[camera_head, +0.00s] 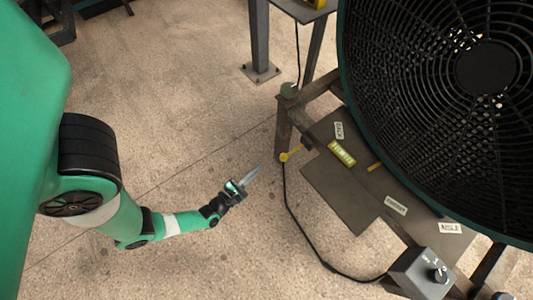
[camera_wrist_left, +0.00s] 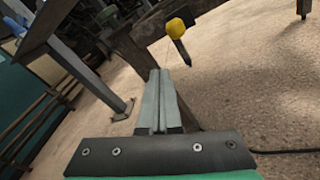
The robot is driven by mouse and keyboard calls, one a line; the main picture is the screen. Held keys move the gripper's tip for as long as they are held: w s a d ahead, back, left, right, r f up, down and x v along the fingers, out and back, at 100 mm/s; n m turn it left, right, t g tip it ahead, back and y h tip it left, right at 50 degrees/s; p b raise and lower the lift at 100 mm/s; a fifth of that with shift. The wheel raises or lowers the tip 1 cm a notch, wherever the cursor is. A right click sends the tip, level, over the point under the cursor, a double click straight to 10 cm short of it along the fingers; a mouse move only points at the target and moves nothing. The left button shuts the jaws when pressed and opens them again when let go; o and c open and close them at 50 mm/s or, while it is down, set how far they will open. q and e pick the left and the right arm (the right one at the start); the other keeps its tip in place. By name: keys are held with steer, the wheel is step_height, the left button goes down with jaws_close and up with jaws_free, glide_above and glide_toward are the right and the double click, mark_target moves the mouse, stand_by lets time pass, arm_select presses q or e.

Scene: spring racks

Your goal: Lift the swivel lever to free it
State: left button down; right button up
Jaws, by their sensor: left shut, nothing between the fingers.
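The swivel lever (camera_head: 290,153) is a short lever with a yellow knob at the left side of the metal stand under the fan. In the left wrist view its yellow ball knob (camera_wrist_left: 176,27) sits on a dark stem, beyond and slightly right of my fingertips. My left gripper (camera_head: 256,170) is shut and empty, a little left of and below the knob in the head view, apart from it. Its closed fingers (camera_wrist_left: 160,77) point toward the stand in the wrist view. My right gripper is not in view.
A large black fan (camera_head: 440,90) fills the upper right. Its stand has a dark shelf (camera_head: 345,195) with a yellow-green level (camera_head: 342,152) and labels. A black cable (camera_head: 292,208) runs from the stand to a knobbed control box (camera_head: 420,275). The floor around my gripper is clear.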

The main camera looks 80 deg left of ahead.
mark_target(291, 153)
arm_select(q)
steer(key=w+a+f+b, duration=0.4)
steer(key=w+a, duration=0.1)
steer(key=w, duration=0.4)
steer(key=shift+m+h, duration=0.3)
steer(key=shift+h, duration=0.1)
steer(key=d+r, duration=0.2)
steer(key=r, duration=0.1)
steer(key=shift+s+d+r+p, duration=0.15)
steer(key=shift+d+r+p, duration=0.1)
steer(key=shift+p, duration=0.15)
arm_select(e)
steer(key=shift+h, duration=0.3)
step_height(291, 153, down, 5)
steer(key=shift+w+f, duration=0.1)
